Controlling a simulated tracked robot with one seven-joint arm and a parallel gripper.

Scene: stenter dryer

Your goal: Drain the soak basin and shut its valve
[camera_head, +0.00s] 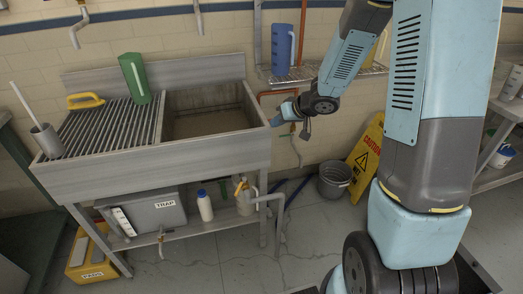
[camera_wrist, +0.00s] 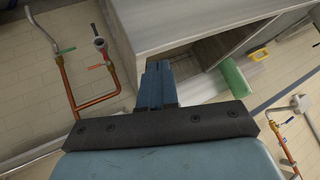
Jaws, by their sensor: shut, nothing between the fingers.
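The soak basin (camera_head: 258,140) is the deep metal trough at the right end of the sink unit, beside a ribbed drainboard. Its inside looks flat and brownish; I cannot tell how much water it holds. It also shows in the wrist view (camera_wrist: 152,28). My gripper (camera_head: 273,121) is shut and empty beside the basin's right end; in the wrist view its fingers (camera_wrist: 158,68) overlap the basin's edge, and contact is unclear. A grey pipe (camera_head: 268,197) runs below the basin and bends down. I cannot make out a valve handle on it.
Copper pipes (camera_wrist: 66,88) with green and red handles are on the wall. A grey TRAP box (camera_head: 150,212) and white bottle (camera_head: 205,206) are below. A bucket (camera_head: 335,181) and yellow sign (camera_head: 364,160) stand right.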

